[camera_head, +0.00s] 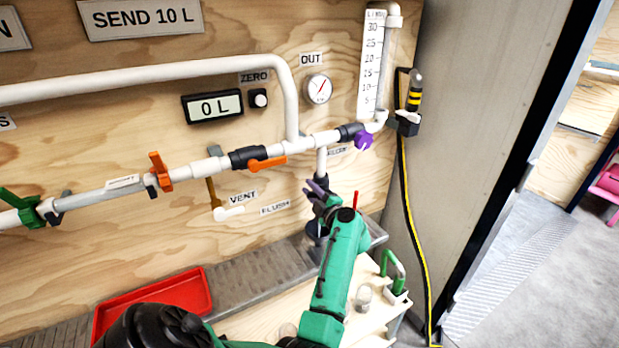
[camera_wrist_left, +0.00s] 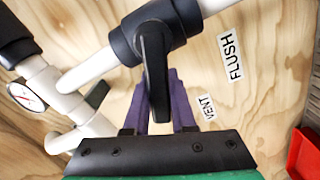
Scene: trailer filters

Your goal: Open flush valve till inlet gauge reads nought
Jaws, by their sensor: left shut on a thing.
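My left gripper (camera_head: 318,190) reaches up to the pipework right of the FLUSH label (camera_head: 275,207). In the left wrist view its purple fingers (camera_wrist_left: 160,108) are shut on the black lever of the flush valve (camera_wrist_left: 155,75), one on each side. In the head view the gripper and arm largely hide this valve. The OUT gauge (camera_head: 319,88) is a round white dial with a red needle, too small to read. No gauge labelled as inlet is visible. My right gripper is not in view.
The white main pipe carries an orange-handled valve (camera_head: 266,163), orange clamp (camera_head: 160,171), green valve (camera_head: 22,207) and purple knob (camera_head: 364,140). The display (camera_head: 213,106) reads 0 L. A red tray (camera_head: 202,292) lies below. A yellow-black hose (camera_head: 412,220) hangs at right.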

